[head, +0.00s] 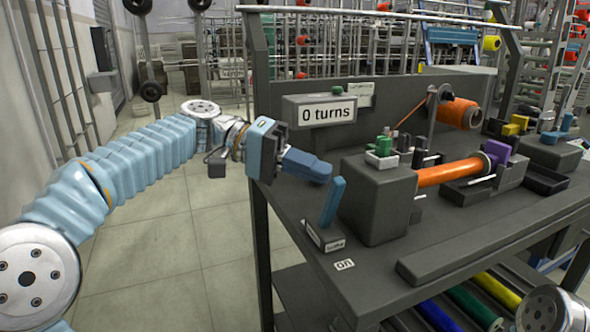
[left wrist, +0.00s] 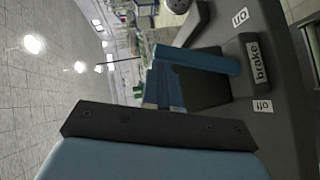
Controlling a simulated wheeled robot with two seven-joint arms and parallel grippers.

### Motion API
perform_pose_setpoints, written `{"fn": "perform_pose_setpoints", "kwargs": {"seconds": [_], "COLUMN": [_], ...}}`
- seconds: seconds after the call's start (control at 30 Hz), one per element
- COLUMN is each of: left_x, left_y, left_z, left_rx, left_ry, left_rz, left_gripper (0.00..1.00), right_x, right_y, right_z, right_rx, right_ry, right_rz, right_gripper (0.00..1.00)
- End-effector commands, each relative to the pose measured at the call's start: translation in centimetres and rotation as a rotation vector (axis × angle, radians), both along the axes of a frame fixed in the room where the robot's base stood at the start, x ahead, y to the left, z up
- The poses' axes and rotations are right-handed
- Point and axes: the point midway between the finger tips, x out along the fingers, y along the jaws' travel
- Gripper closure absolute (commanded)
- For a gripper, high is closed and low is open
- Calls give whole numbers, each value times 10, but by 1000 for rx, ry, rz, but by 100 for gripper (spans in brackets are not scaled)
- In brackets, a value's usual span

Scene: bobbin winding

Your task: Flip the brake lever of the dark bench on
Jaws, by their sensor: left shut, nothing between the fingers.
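The brake lever (head: 332,203) is a blue bar standing up from a small dark base (head: 325,236) at the near left corner of the dark bench (head: 300,190). It leans slightly right in the head view. In the left wrist view the lever (left wrist: 200,58) lies beside the "brake" label (left wrist: 257,60). An "off" label (left wrist: 262,106) lies on one side of the base and another label (left wrist: 240,18), hard to read, on the other. My left gripper (head: 322,172) is shut and empty, its fingertips just above and left of the lever's top. Contact cannot be told. My right gripper is not in view.
A grey block (head: 378,205) stands right of the lever, with an orange bobbin (head: 450,172) beyond it. A "0 turns" sign (head: 328,112) stands behind my gripper. An orange spool (head: 460,113) sits farther back. Open floor (head: 190,240) lies left of the bench.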

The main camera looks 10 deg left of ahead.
Motion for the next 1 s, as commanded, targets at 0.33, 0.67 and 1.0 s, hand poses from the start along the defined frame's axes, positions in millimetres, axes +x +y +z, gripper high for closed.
{"fn": "perform_pose_setpoints", "kwargs": {"seconds": [0.33,0.67,1.0], "left_x": [-6,-7,-1], "left_y": [-4,-5,24], "left_z": [0,0,9], "left_rx": [37,37,36], "left_ry": [-53,-53,-53], "left_rz": [-2,-6,0], "left_gripper": [100,100,100], "right_x": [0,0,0], "right_y": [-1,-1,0], "right_z": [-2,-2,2], "right_rx": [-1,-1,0], "right_ry": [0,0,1], "right_rz": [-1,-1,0], "right_gripper": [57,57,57]}}
